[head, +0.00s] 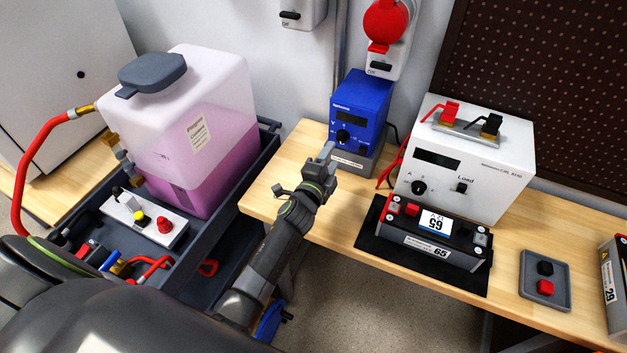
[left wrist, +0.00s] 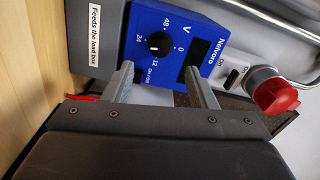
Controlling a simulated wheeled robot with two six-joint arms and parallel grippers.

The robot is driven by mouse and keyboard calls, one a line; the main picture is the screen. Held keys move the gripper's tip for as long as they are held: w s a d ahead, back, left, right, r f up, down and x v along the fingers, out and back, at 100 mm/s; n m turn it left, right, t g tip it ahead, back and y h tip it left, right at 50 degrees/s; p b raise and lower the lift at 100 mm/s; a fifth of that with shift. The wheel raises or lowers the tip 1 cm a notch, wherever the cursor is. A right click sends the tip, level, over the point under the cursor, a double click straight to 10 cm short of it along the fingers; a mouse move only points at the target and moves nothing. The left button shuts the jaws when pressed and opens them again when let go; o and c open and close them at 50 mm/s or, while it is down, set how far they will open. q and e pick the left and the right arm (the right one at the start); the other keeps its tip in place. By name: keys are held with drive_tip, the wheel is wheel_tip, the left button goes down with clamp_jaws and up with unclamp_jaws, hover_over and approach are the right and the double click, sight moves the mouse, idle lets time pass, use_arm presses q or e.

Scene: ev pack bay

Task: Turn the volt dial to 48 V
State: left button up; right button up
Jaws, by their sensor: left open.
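The blue power supply (head: 360,105) stands on a grey base at the back of the wooden bench. Its black volt dial (head: 343,136) is on the front face. In the left wrist view the dial (left wrist: 159,43) is ringed by the marks 0, 12, 24 and 48. Its small white pointer mark seems to face the 12–24 side, but the exact setting is hard to read. My left gripper (head: 328,152) is open in front of the supply. In the left wrist view its fingers (left wrist: 162,85) are spread below the dial, apparently apart from it. My right gripper is out of view.
A white load box (head: 465,155) stands right of the supply, with a battery module (head: 425,235) on a black mat before it. A cart (head: 262,150) with a pink-filled tank (head: 195,135) is at left. A red-handled wall switch (head: 386,25) is above.

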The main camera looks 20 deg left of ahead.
use_arm(q)
drive_tip(key=s+p, duration=0.2)
drive_tip(key=s, duration=0.8)
drive_tip(key=shift+s+a+p, duration=0.2)
drive_tip(key=shift+s+p, duration=0.1)
drive_tip(key=shift+s, duration=0.1)
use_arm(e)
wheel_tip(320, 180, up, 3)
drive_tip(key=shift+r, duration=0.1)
